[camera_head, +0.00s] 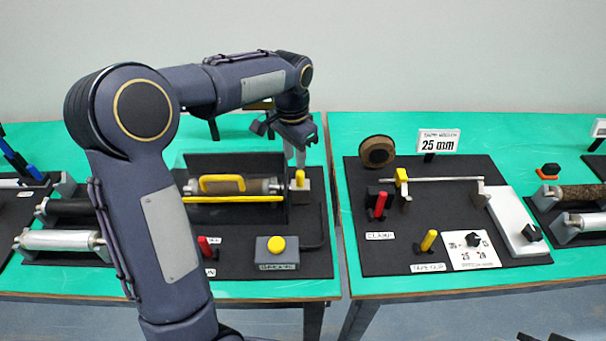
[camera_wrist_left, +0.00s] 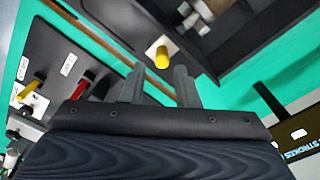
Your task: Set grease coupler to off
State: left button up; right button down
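A yellow handle (camera_head: 300,178) stands upright on a grey block at the right end of the guarded roller, and a dark hose runs down beside it. It looks like the grease coupler, but no readable label confirms this. In the left wrist view a yellow knob (camera_wrist_left: 158,54), probably the same handle, lies beyond the fingertips, roughly in line with the gap between them. My left gripper (camera_head: 295,157) points down just above the handle. Its fingers (camera_wrist_left: 160,78) are apart with nothing between them. Dark parts at the bottom right edge may be my right gripper (camera_head: 541,337); its state is unclear.
A dark guard with a yellow bar (camera_head: 235,199) stands left of the handle. In front are a yellow button box (camera_head: 277,253) and a red lever (camera_head: 204,246). A gap separates this table from the right one, which carries a red lever (camera_head: 380,205) and a sign (camera_head: 438,141).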

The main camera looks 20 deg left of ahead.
aim_at(299, 173)
pick_arm(q)
jog(key=shift+w+d+f, duration=0.15)
jog(key=shift+w+f, duration=0.6)
jog(key=shift+w, duration=0.1)
notch_tip(299, 173, down, 8)
jog(key=shift+r, duration=0.25)
grip_shut()
